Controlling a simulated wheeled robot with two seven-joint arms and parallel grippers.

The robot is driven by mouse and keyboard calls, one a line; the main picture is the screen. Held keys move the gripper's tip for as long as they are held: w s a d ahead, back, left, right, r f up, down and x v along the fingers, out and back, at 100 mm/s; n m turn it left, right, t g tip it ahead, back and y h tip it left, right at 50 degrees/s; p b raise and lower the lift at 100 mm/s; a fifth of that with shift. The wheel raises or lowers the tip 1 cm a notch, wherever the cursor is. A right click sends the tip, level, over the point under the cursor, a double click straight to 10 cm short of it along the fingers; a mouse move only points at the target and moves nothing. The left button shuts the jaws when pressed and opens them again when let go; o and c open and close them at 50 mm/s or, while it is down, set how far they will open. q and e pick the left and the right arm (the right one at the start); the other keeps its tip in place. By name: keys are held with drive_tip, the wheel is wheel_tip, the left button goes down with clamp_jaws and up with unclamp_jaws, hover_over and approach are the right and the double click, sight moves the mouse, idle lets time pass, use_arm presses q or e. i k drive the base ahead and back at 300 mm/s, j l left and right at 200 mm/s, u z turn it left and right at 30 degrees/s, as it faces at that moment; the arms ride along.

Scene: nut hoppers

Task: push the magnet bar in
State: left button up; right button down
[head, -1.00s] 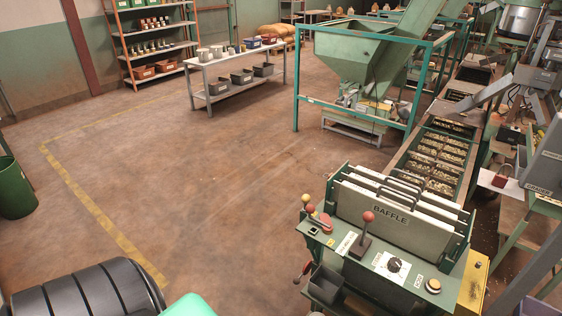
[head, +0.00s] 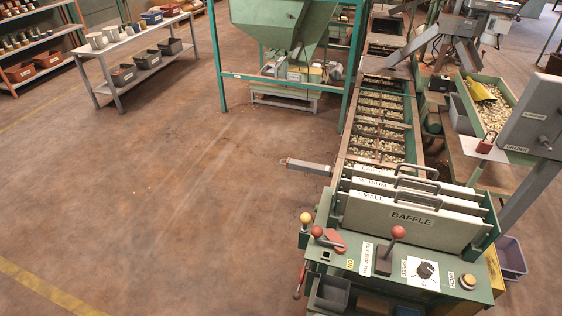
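A grey bar with a squared end (head: 306,166) sticks out to the left from the side of the sorting trough, just behind the baffle plates. It looks like the magnet bar; its inner part is hidden by the trough wall. The long trough (head: 345,145) holds nuts in several compartments. Neither of my grippers is in view.
The control panel (head: 340,262) with levers and a dial stands in front of the upright baffle plates (head: 405,222). A hopper (head: 270,22) in a green frame stands behind. Floor left of the bar is clear. A nut bin (head: 489,105) stands right.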

sight(323, 170)
drive_tip(key=i+j, duration=0.1)
drive_tip(key=i+j+z, duration=0.15)
drive_tip(key=z, duration=0.25)
drive_tip(key=i+j+z, duration=0.1)
drive_tip(key=z, duration=0.3)
drive_tip(key=j+z, duration=0.4)
drive_tip(key=i+j+z, duration=0.15)
drive_tip(key=z, duration=0.25)
